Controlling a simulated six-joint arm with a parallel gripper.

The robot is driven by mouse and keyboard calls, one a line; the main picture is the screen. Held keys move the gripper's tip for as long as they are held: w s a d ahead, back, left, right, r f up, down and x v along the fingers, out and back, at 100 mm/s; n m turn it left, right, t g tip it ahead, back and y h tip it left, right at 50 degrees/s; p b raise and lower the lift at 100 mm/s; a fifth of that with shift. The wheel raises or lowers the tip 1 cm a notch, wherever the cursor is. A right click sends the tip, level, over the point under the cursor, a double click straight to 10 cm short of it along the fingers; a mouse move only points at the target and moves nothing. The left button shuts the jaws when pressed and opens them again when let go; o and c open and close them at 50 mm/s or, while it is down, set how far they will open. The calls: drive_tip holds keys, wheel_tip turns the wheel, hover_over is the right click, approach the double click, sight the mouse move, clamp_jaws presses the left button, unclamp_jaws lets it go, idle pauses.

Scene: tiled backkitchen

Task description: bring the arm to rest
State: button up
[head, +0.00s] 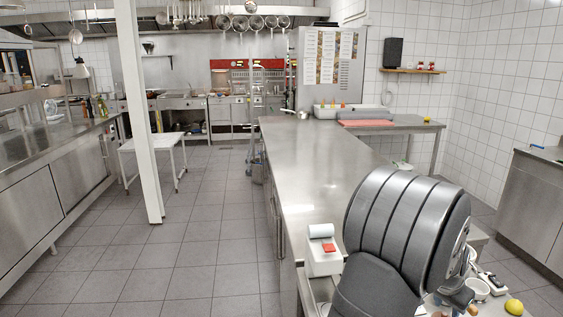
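My arm's large dark grey links fill the lower right of the head view, in front of the steel counter (300,165). They hide part of the counter and of the small work surface at the lower right. My gripper cannot be made out; the arm's end is hidden behind the links or out of the picture. Whether it holds anything does not show.
At the lower right are a yellow fruit (514,307), a white cup (477,289) and small items, close to my arm. The long counter is mostly bare. A white post (138,110) stands left.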

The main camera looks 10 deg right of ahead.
wheel_tip(320, 180, up, 2)
drive_tip(key=shift+r, duration=0.1)
drive_tip(key=s+a+r+m+g, duration=0.1)
drive_tip(key=s+r+m, duration=0.15)
drive_tip(key=s, duration=0.45)
drive_tip(key=s+a+r+m, duration=0.1)
drive_tip(key=s+r, duration=0.3)
drive_tip(key=s, duration=0.3)
drive_tip(key=s+a+r+m+g, duration=0.1)
drive_tip(key=s+a+r+m, duration=0.15)
drive_tip(key=s, duration=0.45)
drive_tip(key=shift+n, duration=0.4)
drive_tip(key=w+f, duration=0.2)
drive_tip(key=w, duration=0.2)
drive_tip(key=w+f, duration=0.3)
drive_tip(key=w, duration=0.1)
drive_tip(key=w+d+f, duration=0.1)
drive_tip(key=w+f, duration=0.2)
drive_tip(key=w, duration=0.1)
drive_tip(key=shift+w+d+f, duration=0.1)
drive_tip(key=shift+f, duration=0.6)
